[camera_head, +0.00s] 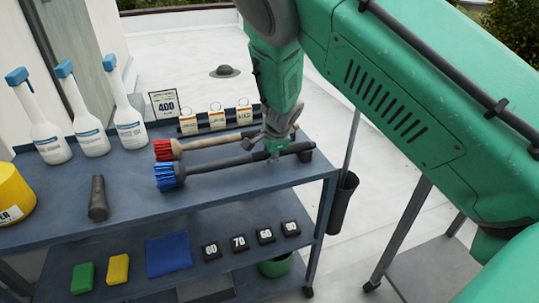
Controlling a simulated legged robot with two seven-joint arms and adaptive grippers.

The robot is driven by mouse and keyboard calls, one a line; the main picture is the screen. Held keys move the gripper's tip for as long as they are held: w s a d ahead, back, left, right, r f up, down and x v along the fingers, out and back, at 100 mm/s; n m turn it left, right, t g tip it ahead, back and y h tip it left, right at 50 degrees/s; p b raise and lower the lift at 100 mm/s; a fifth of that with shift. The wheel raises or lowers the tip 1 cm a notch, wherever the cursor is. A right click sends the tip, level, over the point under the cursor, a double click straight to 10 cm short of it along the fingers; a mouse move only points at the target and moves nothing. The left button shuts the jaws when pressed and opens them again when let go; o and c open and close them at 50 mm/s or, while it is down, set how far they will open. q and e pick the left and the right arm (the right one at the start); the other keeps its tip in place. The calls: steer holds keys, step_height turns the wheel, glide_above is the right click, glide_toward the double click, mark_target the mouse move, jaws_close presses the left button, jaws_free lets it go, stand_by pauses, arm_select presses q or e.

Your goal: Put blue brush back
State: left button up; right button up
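The blue brush (170,176) lies on the dark cart top (130,195), its blue bristles to the left and its long dark handle running right. The red brush (166,149) with a tan handle lies parallel just behind it. My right gripper (275,152) reaches down from above to the handle of the blue brush. Its fingertips are small and partly hidden, so I cannot tell whether they are closed on the handle. My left gripper is out of view.
White bottles with blue caps (88,128), a yellow tub (14,195) and a dark handle-like tool (98,198) stand or lie at left. A rack with tags (216,118) is behind the brushes. A black holder (342,197) hangs at the cart's right side. The lower shelf holds sponges and numbered blocks.

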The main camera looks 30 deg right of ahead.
steer(key=o, duration=0.5)
steer(key=shift+a, duration=0.15)
steer(key=shift+r, duration=0.15)
